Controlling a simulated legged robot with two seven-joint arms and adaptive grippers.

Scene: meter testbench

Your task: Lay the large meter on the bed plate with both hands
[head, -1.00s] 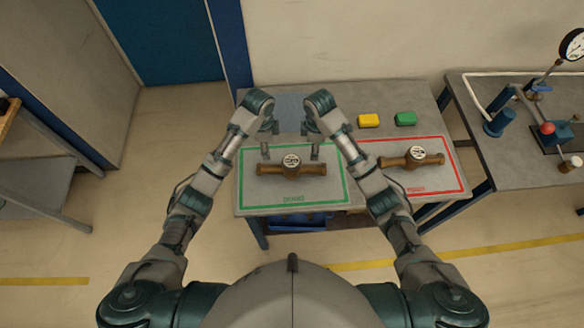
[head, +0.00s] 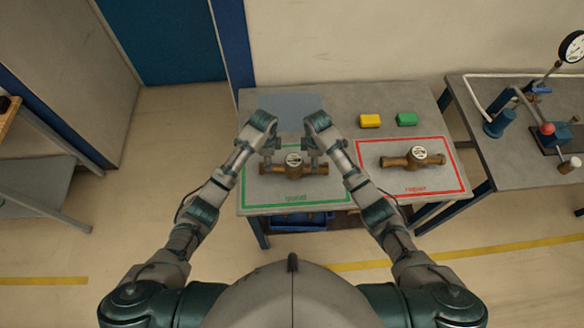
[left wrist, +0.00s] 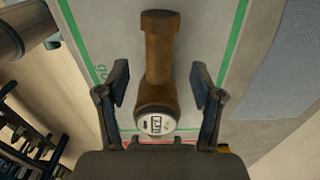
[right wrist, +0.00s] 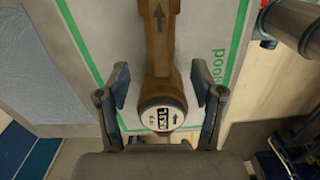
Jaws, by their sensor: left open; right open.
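A brown meter (head: 293,171) with a white round dial lies across the green "good" frame on the table. My left gripper (head: 266,161) is open at its left pipe end, and my right gripper (head: 315,160) is open at its right pipe end. In the left wrist view, the meter's pipe (left wrist: 159,50) lies between the open fingers, with gaps on both sides. In the right wrist view, the pipe (right wrist: 159,55) also lies between open fingers. A second, similar meter (head: 412,161) lies in the red "repair" frame. I cannot tell which surface is the bed plate.
A yellow block (head: 370,121) and a green block (head: 407,119) sit at the table's back. A blue-grey mat (head: 290,106) lies behind the green frame. A second bench at right carries a blue-and-grey pipe rig (head: 500,122) with a gauge (head: 573,45).

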